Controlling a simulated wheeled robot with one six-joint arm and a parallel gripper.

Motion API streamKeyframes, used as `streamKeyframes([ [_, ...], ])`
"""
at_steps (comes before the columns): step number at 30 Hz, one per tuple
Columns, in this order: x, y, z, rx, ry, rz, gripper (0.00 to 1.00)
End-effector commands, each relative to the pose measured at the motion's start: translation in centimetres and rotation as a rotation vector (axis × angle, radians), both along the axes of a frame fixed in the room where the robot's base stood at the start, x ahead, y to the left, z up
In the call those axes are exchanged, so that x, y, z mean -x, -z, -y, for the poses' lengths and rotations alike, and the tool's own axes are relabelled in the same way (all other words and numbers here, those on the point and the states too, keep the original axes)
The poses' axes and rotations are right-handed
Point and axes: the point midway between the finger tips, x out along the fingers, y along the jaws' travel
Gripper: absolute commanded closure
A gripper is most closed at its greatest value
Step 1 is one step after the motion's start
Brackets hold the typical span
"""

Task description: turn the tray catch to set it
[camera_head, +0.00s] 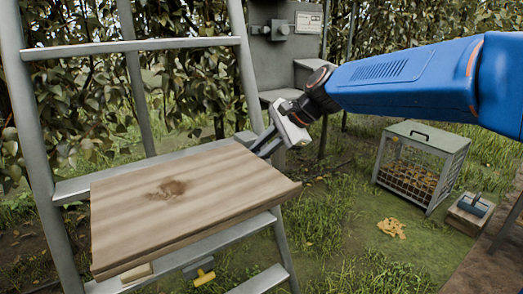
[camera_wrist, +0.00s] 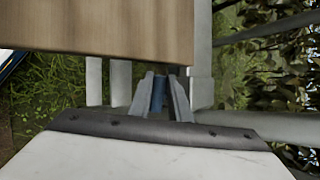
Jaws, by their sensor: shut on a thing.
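The wooden tray (camera_head: 182,200) lies across the ladder, with a dark knot in its top. It also shows in the wrist view (camera_wrist: 100,30). My gripper (camera_head: 264,146) is at the tray's far right corner, low beside the ladder rail. In the wrist view my gripper (camera_wrist: 160,92) has its two fingers on either side of a small blue part (camera_wrist: 158,94), which I take to be the tray catch. The fingers are shut on it, right at the tray's edge. How far the catch is turned cannot be told; the tray and fingers hide much of it.
The grey ladder (camera_head: 244,75) stands around the tray. A grey fitting with a yellow handle (camera_head: 203,277) hangs below the tray. A mesh-fronted crate (camera_head: 413,133) and a small box with a blue top (camera_head: 470,210) stand at the right. Dense foliage is behind; grass lies between.

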Motion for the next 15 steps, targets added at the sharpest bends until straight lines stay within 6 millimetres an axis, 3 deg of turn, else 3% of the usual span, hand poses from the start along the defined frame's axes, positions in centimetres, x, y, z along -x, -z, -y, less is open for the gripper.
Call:
streamKeyframes([
  [15,0.30,0.32,-0.50,0.188,0.000,0.128,1.00],
])
